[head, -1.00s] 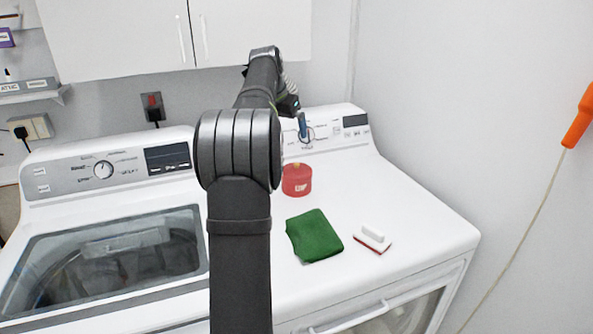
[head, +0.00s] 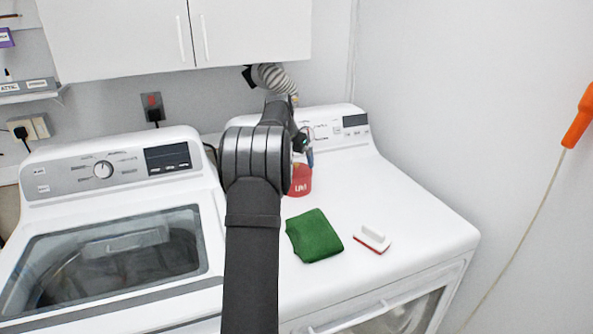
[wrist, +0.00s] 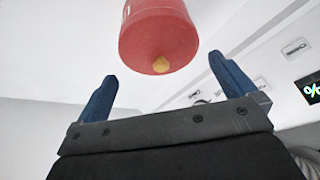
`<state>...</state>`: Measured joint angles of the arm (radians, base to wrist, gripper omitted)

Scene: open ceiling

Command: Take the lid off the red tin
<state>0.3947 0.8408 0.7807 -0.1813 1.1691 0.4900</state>
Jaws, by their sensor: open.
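The red tin (head: 301,186) stands upright on the white dryer top, partly hidden by my arm in the head view. In the wrist view the red tin (wrist: 158,35) is at the top of the picture, with its lid (wrist: 152,60) on and a small tan knob (wrist: 161,65) on the lid. My gripper (wrist: 161,68) has two blue fingers, open and empty. The knob lines up between the fingertips, a little beyond them. In the head view a blue finger shows at the tin's upper right; any contact cannot be told.
A folded green cloth (head: 314,236) and a white-handled brush (head: 373,239) lie in front of the tin. The dryer's control panel (head: 335,132) rises behind it. The dryer top to the right is clear. A washer (head: 100,255) stands at left.

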